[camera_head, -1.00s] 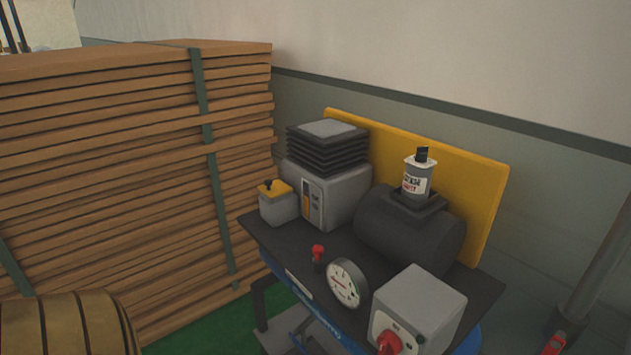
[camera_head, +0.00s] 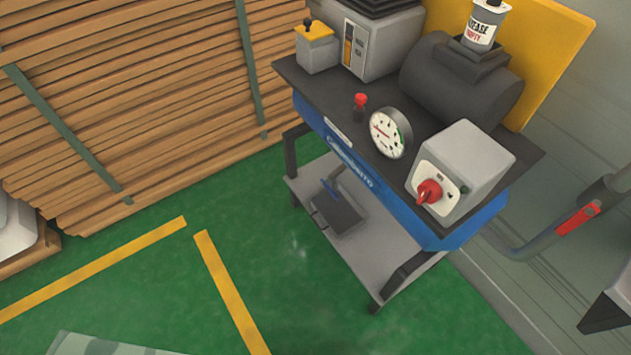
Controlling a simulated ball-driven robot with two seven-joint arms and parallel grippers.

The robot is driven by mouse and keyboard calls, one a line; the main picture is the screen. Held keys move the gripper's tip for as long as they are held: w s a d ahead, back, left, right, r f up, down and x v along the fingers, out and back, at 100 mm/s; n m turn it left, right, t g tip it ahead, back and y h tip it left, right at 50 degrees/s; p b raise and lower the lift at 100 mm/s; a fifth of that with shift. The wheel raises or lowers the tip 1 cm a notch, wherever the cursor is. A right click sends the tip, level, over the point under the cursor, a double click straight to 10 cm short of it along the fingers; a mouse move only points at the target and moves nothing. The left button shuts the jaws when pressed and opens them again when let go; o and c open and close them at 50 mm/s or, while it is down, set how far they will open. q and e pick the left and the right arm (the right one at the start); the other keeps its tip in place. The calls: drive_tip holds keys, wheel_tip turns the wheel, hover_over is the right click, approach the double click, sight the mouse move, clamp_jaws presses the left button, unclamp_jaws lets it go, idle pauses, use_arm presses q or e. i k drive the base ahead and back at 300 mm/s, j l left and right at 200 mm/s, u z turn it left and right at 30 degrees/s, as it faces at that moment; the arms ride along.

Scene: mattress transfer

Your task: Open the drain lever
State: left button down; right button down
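The compressor stand (camera_head: 290,68) is in the upper right half of the head view. I cannot tell for certain which part is the drain lever. A small blue lever (camera_head: 330,188) sits on a dark block (camera_head: 338,212) on the stand's lower shelf. A red handle (camera_head: 577,219) is on the grey pipe (camera_head: 530,250) at the right. A red rotary knob (camera_head: 429,192) is on the grey switch box (camera_head: 478,160), and a small red-topped valve (camera_head: 360,101) stands beside the round gauge (camera_head: 388,133). Neither of my grippers shows.
A stack of wooden boards (camera_head: 130,90) fills the upper left. The green floor (camera_head: 290,275) in front of the stand is clear, with yellow lines (camera_head: 232,292). A pale object (camera_head: 15,230) sits at the left edge. Grey and dark parts at the lower right edge are unclear.

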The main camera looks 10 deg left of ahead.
sight(323, 181)
drive_tip(key=j+z, duration=0.15)
drive_tip(key=j, duration=0.55)
drive_tip(key=j+z, duration=0.15)
drive_tip(key=j, duration=0.55)
drive_tip(key=k+j+z, duration=0.15)
drive_tip(key=j, duration=0.5)
drive_tip(key=j+z, duration=0.15)
drive_tip(key=j, duration=0.55)
